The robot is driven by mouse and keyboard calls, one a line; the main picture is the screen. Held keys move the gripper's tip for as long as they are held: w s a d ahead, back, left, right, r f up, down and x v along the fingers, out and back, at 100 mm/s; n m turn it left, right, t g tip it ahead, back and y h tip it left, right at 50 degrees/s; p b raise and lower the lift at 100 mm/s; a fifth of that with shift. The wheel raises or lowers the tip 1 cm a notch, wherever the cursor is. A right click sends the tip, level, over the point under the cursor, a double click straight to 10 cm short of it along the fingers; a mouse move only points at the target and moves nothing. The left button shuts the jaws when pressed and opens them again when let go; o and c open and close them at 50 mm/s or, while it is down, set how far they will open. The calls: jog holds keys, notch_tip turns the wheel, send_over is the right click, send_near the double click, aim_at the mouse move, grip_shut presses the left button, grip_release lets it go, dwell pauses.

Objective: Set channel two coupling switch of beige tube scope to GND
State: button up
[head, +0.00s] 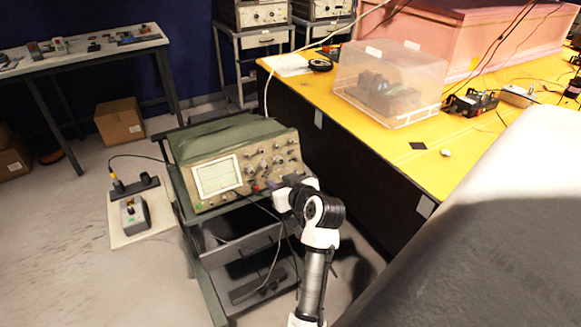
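The beige tube scope (232,167) sits on top of a dark green cart, its screen and knobs facing me. Its lit grid screen (216,176) is on the left of the front panel and several knobs are on the right. The channel two coupling switch is too small to make out, and part of the lower right panel is hidden by my arm. My gripper (285,190) is at the lower right of the scope's front panel. Whether it touches the panel, and whether its fingers are open or shut, I cannot tell.
The cart (207,255) has lower shelves with hanging cables. A yellow table (345,113) with a clear plastic box (388,80) stands close on the right. A pale board (146,219) with small devices is on the left. Open floor (70,275) lies at the lower left.

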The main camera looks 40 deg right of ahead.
jog(key=b+v, duration=0.1)
jog(key=v, duration=0.5)
jog(key=shift+s, duration=0.35)
jog(key=shift+r, duration=0.1)
